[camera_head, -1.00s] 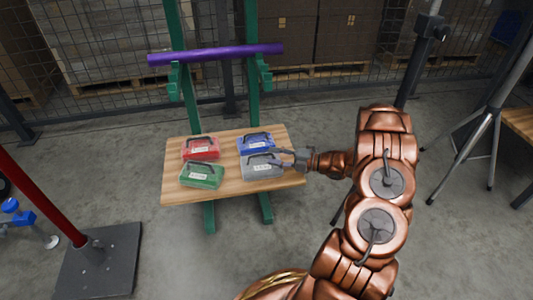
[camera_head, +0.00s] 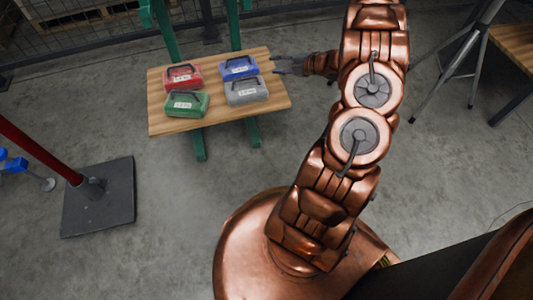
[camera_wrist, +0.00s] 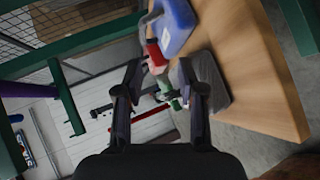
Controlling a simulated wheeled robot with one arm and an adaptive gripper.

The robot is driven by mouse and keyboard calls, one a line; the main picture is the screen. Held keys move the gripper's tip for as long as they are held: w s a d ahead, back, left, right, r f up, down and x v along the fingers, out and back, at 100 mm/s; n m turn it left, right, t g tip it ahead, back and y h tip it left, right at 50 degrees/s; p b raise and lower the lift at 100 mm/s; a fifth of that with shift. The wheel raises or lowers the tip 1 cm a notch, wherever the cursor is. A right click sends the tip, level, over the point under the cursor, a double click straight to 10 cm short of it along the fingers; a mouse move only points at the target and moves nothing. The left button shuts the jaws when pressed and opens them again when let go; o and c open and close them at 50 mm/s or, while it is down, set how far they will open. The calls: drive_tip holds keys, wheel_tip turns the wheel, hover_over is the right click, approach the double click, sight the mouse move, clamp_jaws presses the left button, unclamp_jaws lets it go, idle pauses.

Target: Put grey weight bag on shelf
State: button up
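The grey weight bag (camera_head: 246,91) lies on the wooden shelf (camera_head: 172,125), at its front right. It also shows in the wrist view (camera_wrist: 213,82), right of the fingers. A blue bag (camera_head: 239,68) lies behind it, a red bag (camera_head: 183,77) at the back left and a green bag (camera_head: 187,104) at the front left. My gripper (camera_head: 284,63) is near the shelf's right edge, apart from the grey bag. In the wrist view its two fingers (camera_wrist: 160,80) are spread, with nothing held between them.
Green uprights (camera_head: 162,28) carry the shelf. A red post on a dark base plate (camera_head: 105,200) stands at the left. A tripod (camera_head: 468,62) and another wooden table (camera_head: 515,45) stand at the right. The floor before the shelf is clear.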

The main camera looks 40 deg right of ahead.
drive_tip(key=w+d+r+m+g+h, duration=0.2)
drive_tip(key=r+m+h, duration=0.2)
drive_tip(key=r+h, duration=0.15)
drive_tip(key=w+d+r+m+g+h, duration=0.1)
drive_tip(key=w+d+r+m+h, duration=0.1)
drive_tip(key=r+m+h, duration=0.3)
drive_tip(key=s+a+r+m+g+h, duration=0.1)
drive_tip(key=s+a+r+m+g, duration=0.2)
drive_tip(key=s+a+r+m, duration=0.15)
drive_tip(key=s+a+r+m+g+y, duration=0.1)
drive_tip(key=s+a+m+g+y, duration=0.2)
drive_tip(key=s+a, duration=1.4)
drive_tip(key=s+a+r+m+g+y, duration=0.2)
drive_tip(key=s+a+g, duration=0.5)
drive_tip(key=s+a, duration=1)
drive_tip(key=s+m+y, duration=0.1)
drive_tip(key=s+m, duration=0.1)
drive_tip(key=s, duration=0.1)
drive_tip(key=shift+a, duration=0.35)
drive_tip(key=shift+m, duration=0.25)
wheel_tip(320, 180, up, 39)
drive_tip(key=w+t+p, duration=0.1)
drive_tip(key=p, duration=3.6)
drive_tip(key=shift+d+r+t+p, duration=0.15)
drive_tip(key=shift+r+t+p, duration=0.05)
drive_tip(key=shift+t+p, duration=0.15)
